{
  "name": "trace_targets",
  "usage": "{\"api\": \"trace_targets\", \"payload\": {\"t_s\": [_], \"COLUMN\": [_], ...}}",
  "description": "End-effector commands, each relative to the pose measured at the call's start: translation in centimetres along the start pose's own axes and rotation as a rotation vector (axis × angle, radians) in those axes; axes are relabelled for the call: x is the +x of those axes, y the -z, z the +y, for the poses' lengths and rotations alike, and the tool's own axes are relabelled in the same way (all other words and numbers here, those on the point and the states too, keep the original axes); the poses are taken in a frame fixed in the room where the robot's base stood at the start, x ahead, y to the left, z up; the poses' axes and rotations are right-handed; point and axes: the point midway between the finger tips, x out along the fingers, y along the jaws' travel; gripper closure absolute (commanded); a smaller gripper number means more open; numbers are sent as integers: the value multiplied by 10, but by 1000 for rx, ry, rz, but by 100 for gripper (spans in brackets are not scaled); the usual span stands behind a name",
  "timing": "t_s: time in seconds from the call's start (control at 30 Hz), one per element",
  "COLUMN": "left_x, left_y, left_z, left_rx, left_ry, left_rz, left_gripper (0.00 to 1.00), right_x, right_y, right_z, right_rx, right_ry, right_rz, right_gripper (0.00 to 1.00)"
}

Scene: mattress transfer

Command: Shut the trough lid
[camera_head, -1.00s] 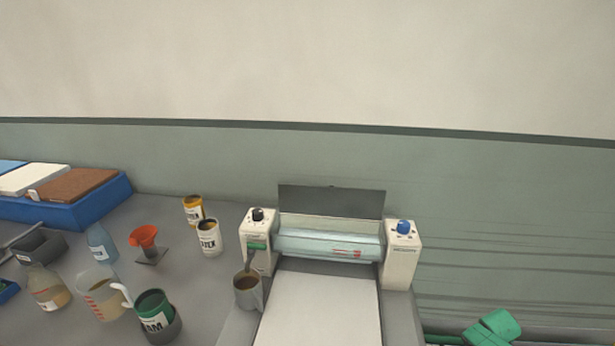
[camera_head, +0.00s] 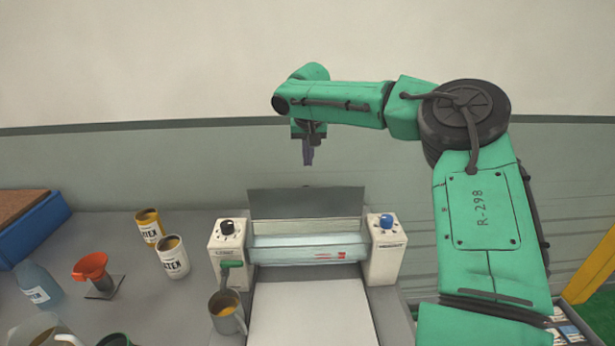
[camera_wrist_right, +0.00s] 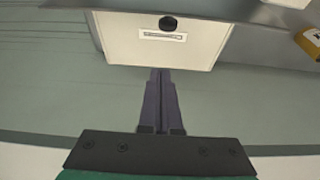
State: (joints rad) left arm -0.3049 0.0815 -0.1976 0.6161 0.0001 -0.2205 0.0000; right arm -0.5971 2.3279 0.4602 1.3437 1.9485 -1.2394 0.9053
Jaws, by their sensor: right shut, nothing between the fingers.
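The trough lid (camera_head: 306,202) is a dark grey flap standing raised at the back of the machine, behind the pale blue trough (camera_head: 305,249) between two white end blocks. My right gripper (camera_head: 308,161) points down above the lid's top edge, in the middle, shut and empty. In the right wrist view its fingers (camera_wrist_right: 162,75) are together and point toward a pale panel with a dark knob and a small label (camera_wrist_right: 162,36). I cannot tell how far the fingertips are from the lid. My left gripper is not in view.
The left white block (camera_head: 226,245) has a black knob, the right one (camera_head: 385,252) a blue knob. A grey mug (camera_head: 227,315) stands at the front left. Two tins (camera_head: 173,258), an orange funnel (camera_head: 92,268) and a blue bottle (camera_head: 37,285) stand on the grey table.

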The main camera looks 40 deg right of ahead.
Motion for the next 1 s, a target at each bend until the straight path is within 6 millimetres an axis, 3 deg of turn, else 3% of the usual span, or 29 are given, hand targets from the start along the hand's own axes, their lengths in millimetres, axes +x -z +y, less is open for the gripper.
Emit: {"api": "trace_targets", "payload": {"t_s": [0.27,0.6,1.0], "left_x": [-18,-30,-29], "left_y": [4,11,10], "left_z": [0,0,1], "left_rx": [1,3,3], "left_ry": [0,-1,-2], "left_rz": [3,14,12], "left_gripper": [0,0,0], "right_x": [54,41,42], "right_y": [1,-35,-37], "right_z": [2,0,2], "right_rx": [0,-1,1], "right_ry": [-4,2,1], "right_rz": [-2,2,4], "right_gripper": [100,100,100]}}
